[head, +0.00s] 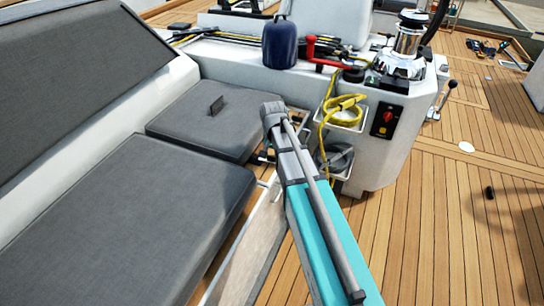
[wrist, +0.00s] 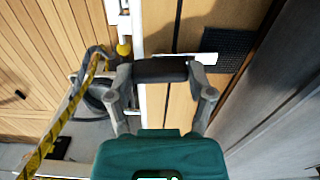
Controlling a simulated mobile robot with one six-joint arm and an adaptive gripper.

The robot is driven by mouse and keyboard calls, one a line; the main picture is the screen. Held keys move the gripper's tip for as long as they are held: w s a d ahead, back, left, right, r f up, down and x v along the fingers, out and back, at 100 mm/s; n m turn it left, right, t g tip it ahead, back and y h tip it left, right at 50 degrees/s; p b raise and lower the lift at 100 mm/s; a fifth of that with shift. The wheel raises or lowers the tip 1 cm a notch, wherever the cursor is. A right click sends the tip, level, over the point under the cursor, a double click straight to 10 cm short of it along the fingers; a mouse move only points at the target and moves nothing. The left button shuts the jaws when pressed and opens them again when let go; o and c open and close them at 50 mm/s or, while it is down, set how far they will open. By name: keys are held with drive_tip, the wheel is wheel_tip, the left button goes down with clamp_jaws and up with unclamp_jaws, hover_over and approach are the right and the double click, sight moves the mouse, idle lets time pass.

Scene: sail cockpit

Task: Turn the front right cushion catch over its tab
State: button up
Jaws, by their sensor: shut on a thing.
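In the wrist view my gripper (wrist: 162,72) has its two grey fingers at the ends of a short dark bar (wrist: 162,69), which looks like the cushion catch. The fingers touch it on both sides. A flat white piece (wrist: 208,58) shows just behind its right end; I cannot tell whether it is joined to the bar. A dark textured patch (wrist: 229,45), possibly the tab, lies to the right of it, beside the grey cushion side. In the head view my arm hides the gripper and the catch beside the small grey cushion (head: 205,130).
A long grey seat cushion (head: 110,240) lies at left. The white console (head: 385,140) stands right of my arm, with a yellow rope (head: 335,108), a red handle (head: 312,50) and a blue container (head: 280,44). In the wrist view a yellow-black rope (wrist: 72,105) hangs at left. Open wooden deck (head: 450,220) lies at right.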

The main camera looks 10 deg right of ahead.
drive_tip(key=shift+w+m, duration=0.1)
drive_tip(key=shift+m, duration=0.4)
drive_tip(key=shift+a, duration=0.1)
drive_tip(key=o, duration=1.1)
drive_tip(key=shift+r, duration=0.15)
